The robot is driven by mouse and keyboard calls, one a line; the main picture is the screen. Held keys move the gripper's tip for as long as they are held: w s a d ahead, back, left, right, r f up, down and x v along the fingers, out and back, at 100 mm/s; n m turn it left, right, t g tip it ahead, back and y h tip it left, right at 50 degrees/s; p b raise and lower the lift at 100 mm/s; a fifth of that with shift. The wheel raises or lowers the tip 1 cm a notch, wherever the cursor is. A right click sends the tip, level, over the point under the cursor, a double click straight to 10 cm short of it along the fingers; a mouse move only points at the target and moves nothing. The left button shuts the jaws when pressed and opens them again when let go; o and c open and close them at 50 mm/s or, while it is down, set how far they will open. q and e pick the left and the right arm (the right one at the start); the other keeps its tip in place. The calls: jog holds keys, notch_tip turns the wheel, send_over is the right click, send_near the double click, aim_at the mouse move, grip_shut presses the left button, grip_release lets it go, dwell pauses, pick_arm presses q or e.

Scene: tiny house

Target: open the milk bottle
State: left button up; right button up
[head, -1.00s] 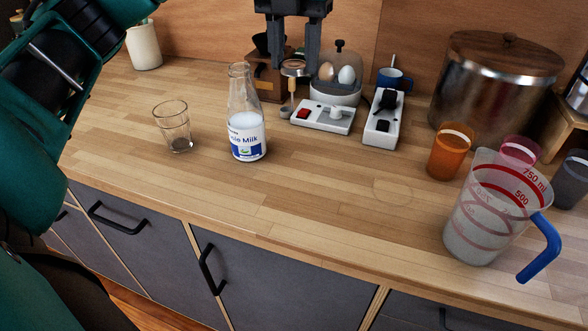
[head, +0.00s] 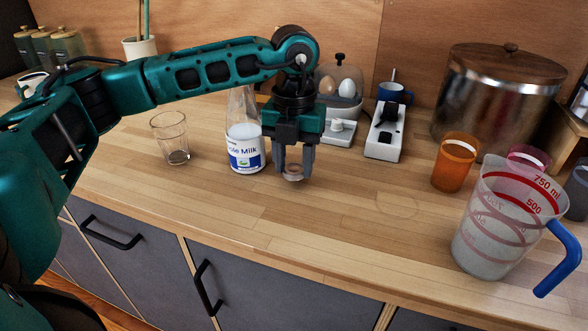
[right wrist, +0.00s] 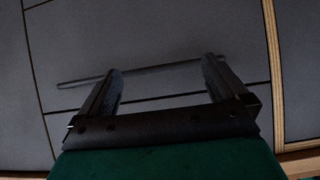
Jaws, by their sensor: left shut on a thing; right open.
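The milk bottle (head: 245,150) stands upright on the wooden counter in the head view, a clear bottle with a blue and white label and milk inside. My left arm passes in front of its top, so its mouth is hidden. My left gripper (head: 294,168) points down just right of the bottle, apart from its label. It is shut on a small round cap (head: 293,173), held low at the counter; I cannot tell whether the cap touches the wood. My right gripper (right wrist: 160,68) is open and empty in the right wrist view, facing grey cabinet fronts.
An empty glass (head: 171,140) stands left of the bottle. Behind are an egg cooker (head: 340,90) and a white switch block (head: 385,135). An orange cup (head: 455,163) and a measuring jug (head: 490,235) stand at right. The counter's front middle is clear.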

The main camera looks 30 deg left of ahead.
aim_at(294, 169)
pick_arm(q)
jog(key=shift+f, duration=0.95)
jog(key=shift+f, duration=0.15)
jog(key=o, duration=1.2)
jog(key=shift+c, duration=0.2)
notch_tip(294, 169, up, 12)
jog(key=p, duration=0.1)
jog(key=shift+r, duration=0.2)
